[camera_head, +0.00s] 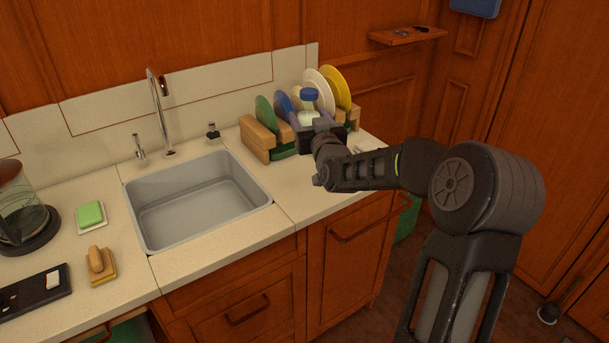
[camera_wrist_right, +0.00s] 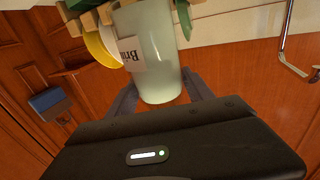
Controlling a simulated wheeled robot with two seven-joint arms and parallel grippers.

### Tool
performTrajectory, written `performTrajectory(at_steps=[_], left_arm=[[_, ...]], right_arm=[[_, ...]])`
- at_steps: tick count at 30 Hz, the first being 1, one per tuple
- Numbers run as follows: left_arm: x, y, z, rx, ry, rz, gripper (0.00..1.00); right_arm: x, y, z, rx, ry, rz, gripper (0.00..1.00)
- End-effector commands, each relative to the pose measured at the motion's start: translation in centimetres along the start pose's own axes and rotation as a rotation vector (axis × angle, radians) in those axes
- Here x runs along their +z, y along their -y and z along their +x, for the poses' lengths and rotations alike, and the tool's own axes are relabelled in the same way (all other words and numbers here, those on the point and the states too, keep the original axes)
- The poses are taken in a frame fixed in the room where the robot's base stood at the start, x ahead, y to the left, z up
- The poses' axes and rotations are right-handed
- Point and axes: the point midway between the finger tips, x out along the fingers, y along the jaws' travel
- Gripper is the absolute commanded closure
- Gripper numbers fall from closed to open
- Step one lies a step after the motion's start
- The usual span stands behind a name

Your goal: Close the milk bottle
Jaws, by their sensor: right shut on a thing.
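The milk bottle (camera_head: 307,117) is pale and whitish, in front of the dish rack at the back right of the counter. A blue cap (camera_head: 309,94) shows at its top; I cannot tell how tightly it sits. My right gripper (camera_head: 320,131) is at the bottle's lower part and hides some of it. In the right wrist view, the pale bottle (camera_wrist_right: 152,35) with a white printed label is between the fingers of my right gripper (camera_wrist_right: 161,92), which is shut on it. The cap is not visible there. My left gripper is not in view.
The dish rack (camera_head: 258,138) with several coloured plates stands close behind the bottle. A sink (camera_head: 195,200) with a tap (camera_head: 160,115) lies to the left. A green sponge (camera_head: 90,214), a brush (camera_head: 98,262) and a coffee jug (camera_head: 22,205) are farther left.

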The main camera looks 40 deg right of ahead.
Motion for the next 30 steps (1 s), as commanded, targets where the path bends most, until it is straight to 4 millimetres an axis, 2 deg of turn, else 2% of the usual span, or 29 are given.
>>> performTrajectory(at_steps=[10, 21, 30], left_arm=[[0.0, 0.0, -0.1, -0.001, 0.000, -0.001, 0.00], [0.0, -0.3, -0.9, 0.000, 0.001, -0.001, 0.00], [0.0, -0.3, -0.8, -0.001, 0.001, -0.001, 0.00]], right_arm=[[0.3, 0.0, 0.0, 0.000, -0.002, 0.000, 1.00], [5.7, 0.1, 0.0, -0.001, 0.000, 0.001, 1.00], [6.2, 0.1, 0.1, 0.000, -0.003, 0.000, 1.00]])
